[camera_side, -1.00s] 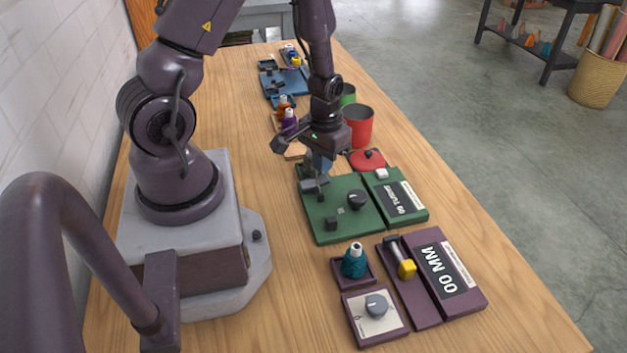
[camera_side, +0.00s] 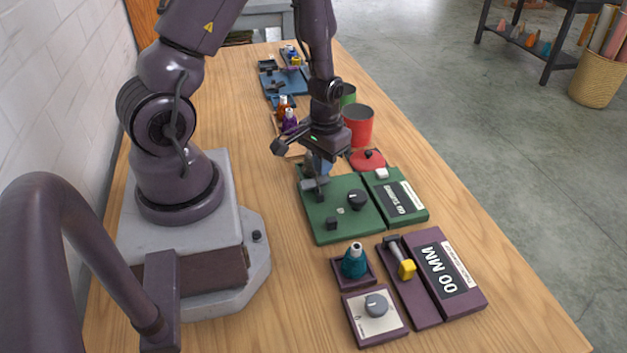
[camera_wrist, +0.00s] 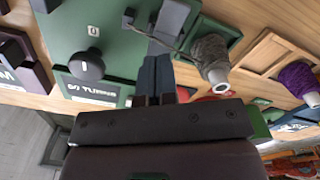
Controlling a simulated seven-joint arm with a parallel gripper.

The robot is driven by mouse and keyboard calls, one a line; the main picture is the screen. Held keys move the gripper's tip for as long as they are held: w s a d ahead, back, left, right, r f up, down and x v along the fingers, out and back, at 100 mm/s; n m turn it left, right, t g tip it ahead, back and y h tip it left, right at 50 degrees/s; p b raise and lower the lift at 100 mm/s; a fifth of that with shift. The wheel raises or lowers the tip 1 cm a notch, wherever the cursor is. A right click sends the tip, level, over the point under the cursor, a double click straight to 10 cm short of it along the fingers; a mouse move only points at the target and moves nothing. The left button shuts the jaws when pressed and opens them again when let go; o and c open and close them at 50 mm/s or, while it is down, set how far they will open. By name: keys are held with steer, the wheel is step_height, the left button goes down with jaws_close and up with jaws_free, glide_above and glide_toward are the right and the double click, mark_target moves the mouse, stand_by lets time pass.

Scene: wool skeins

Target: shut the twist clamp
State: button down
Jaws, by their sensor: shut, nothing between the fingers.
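The green board (camera_side: 335,215) carries a grey clamp-like block with a dark bar (camera_side: 316,186) at its far left corner, which I take as the twist clamp. It also shows in the wrist view (camera_wrist: 172,20), just beyond my fingertips. My gripper (camera_side: 321,172) is over that corner, fingers pointing down, shut and empty. In the wrist view the closed fingers (camera_wrist: 158,66) reach close to the block; I cannot tell whether they touch it. They partly hide the clamp's near side.
A black knob (camera_side: 357,198) and a small dark block (camera_side: 331,223) sit on the board. A grey cone (camera_wrist: 211,52) stands close beside the clamp. The "TURNS" panel (camera_side: 404,198), a red lid (camera_side: 367,159) and a red cup (camera_side: 358,127) are nearby. Bare wood lies left of the board.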

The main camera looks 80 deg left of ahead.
mark_target(323, 179)
steer(key=shift+f, duration=1.15)
stand_by(0.4)
steer(key=shift+r, duration=3.5)
